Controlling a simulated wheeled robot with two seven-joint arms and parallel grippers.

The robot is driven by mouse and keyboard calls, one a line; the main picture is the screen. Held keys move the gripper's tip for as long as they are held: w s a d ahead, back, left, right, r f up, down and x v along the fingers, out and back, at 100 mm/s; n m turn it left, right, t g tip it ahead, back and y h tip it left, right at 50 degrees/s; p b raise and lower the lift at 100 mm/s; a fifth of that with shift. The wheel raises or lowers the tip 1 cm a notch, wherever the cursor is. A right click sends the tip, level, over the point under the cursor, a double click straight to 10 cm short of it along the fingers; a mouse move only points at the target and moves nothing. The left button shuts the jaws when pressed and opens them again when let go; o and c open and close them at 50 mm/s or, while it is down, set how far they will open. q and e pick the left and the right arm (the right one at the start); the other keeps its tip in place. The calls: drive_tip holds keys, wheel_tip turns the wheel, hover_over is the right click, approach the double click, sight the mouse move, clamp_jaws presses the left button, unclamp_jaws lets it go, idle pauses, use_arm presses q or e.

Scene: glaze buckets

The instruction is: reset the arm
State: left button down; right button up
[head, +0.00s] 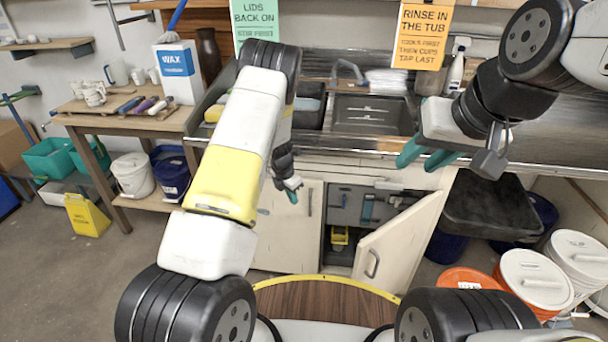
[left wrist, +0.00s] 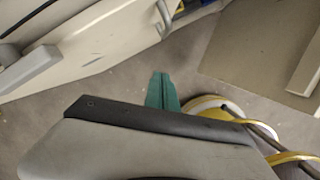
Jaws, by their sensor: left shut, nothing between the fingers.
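My left gripper (head: 292,194) hangs in front of the sink cabinet, left of the open cabinet door (head: 398,236). It is partly hidden behind my own bent left arm. In the left wrist view its green fingers (left wrist: 163,92) are together with nothing between them, above the grey floor. My right gripper (head: 425,160) is at the upper right, in front of the sink counter's edge. Its two green fingers point left, are apart, and show nothing between them.
The sink (head: 372,114) is behind the arms. A wooden table (head: 130,118) with cups and a wax box (head: 177,72) stands left, with buckets (head: 132,175) below. A yellow floor sign (head: 86,214) stands at left. Several lidded buckets (head: 536,278) crowd the lower right.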

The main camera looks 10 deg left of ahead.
use_arm(q)
drive_tip(key=s+r+m+t+h, duration=0.1)
drive_tip(key=s+r+m, duration=0.25)
drive_tip(key=r, duration=0.65)
drive_tip(key=s+d+r+m, duration=0.1)
drive_tip(key=s+r+m, duration=0.3)
drive_tip(key=r, duration=0.6)
drive_tip(key=s+r+m+t+h, duration=0.1)
drive_tip(key=s+r+m, duration=0.3)
drive_tip(key=r, duration=0.6)
drive_tip(key=s+a+r+m+t, duration=0.1)
drive_tip(key=s+r+m, duration=0.4)
drive_tip(key=s+m, duration=0.3)
drive_tip(key=s+a+r+m+t+y, duration=0.1)
drive_tip(key=s+r+m, duration=0.5)
drive_tip(key=s, duration=0.9)
drive_tip(key=shift+s+a+r+m+y, duration=0.35)
drive_tip(key=shift+a+m, duration=0.2)
drive_tip(key=shift+m, duration=0.9)
